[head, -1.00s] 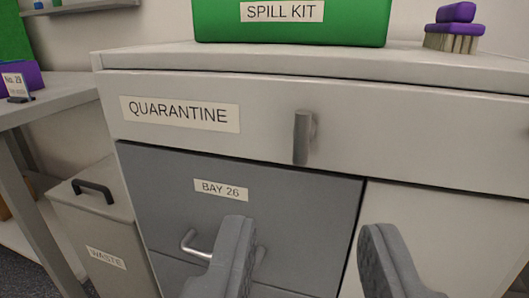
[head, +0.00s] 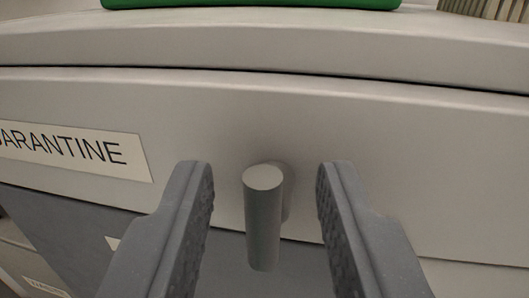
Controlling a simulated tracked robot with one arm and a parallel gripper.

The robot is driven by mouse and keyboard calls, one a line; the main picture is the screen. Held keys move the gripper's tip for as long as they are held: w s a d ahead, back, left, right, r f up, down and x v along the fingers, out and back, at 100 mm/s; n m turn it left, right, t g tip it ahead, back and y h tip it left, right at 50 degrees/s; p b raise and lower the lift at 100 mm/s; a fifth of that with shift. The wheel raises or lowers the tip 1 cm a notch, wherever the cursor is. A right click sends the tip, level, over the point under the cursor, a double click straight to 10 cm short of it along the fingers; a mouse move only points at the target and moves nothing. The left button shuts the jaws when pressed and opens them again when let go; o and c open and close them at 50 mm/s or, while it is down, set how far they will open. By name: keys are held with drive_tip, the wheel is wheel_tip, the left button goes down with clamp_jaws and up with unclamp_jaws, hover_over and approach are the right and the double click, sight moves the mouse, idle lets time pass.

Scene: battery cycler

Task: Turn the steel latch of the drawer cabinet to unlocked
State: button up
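The steel latch (head: 262,220) is a grey round bar on a small hub on the front of the drawer cabinet (head: 400,150). The bar hangs roughly vertical, its top end facing me. My gripper (head: 264,185) is open, with one finger to the left of the latch and one to the right. There is a gap on both sides, and neither finger appears to touch it. How far the fingertips reach past the bar toward the panel is hard to tell.
A QUARANTINE label (head: 75,150) is on the panel at left. Above are the cabinet's top edge (head: 300,45), the green spill kit box (head: 250,3) and brush bristles (head: 495,8). A darker grey door (head: 60,235) lies below left.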

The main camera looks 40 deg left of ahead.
drive_tip(key=shift+w+a, duration=0.15)
drive_tip(key=shift+a, duration=0.05)
clamp_jaws()
